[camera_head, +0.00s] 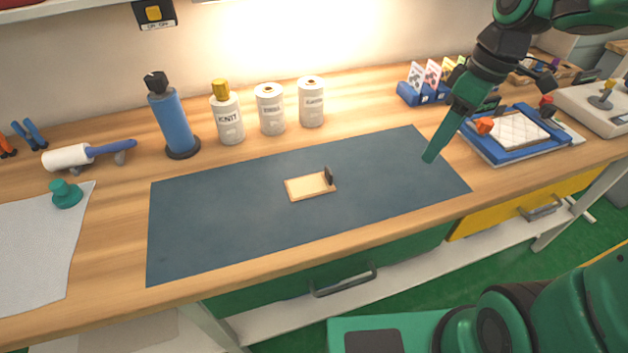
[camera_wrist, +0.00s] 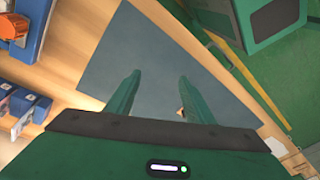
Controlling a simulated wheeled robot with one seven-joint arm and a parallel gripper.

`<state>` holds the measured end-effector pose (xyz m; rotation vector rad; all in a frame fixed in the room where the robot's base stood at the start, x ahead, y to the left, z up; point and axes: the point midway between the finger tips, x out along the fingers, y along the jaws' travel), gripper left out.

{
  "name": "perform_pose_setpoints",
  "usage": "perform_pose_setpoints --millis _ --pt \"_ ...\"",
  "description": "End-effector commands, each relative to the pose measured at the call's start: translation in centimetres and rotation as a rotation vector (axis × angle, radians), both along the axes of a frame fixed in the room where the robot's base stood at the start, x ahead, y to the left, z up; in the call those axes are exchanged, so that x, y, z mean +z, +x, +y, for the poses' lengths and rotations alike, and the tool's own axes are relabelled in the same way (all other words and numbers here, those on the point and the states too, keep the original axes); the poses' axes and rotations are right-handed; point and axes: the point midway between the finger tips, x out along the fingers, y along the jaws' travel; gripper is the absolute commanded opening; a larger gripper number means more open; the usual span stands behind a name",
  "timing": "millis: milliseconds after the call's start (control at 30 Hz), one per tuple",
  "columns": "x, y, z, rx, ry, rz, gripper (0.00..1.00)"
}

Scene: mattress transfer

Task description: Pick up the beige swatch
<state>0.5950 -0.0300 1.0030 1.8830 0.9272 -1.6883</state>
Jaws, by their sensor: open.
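The beige swatch (camera_head: 310,187) lies flat near the middle of the dark blue-grey mat (camera_head: 220,222). A small dark upright tab stands at its right end. My gripper (camera_head: 430,158) hangs over the right part of the mat, to the right of the swatch and apart from it. In the wrist view my gripper (camera_wrist: 158,85) shows two green fingers spread apart, with nothing between them but the mat (camera_wrist: 115,55). A small tan patch shows beside the right finger there; I cannot tell if it is the swatch.
A blue bottle (camera_head: 170,120) and several white containers stand behind the mat. A blue tray (camera_head: 480,148) with a white quilted pad is right of my gripper. A teal knob (camera_head: 65,194) sits at left by a pale sheet (camera_head: 35,250). The mat around the swatch is clear.

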Motion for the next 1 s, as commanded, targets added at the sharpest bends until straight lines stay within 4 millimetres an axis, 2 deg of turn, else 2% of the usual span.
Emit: perform_pose_setpoints --millis 33,100,200,333,500,800,1000 --pt "0.0 1.6 2.9 0.174 0.027 -0.017 0.48" --pt "0.1 3.1 6.7 0.409 0.071 -0.052 0.48" --pt "0.2 4.3 11.2 0.679 0.13 -0.096 0.48" --pt "0.3 4.9 15.0 0.906 0.187 -0.14 0.48" --pt "-0.2 4.9 17.0 1.014 0.218 -0.163 0.48" --pt "-4.0 4.4 18.4 1.013 0.218 -0.163 0.48" --pt "-5.2 4.2 18.7 1.012 0.216 -0.163 0.48"
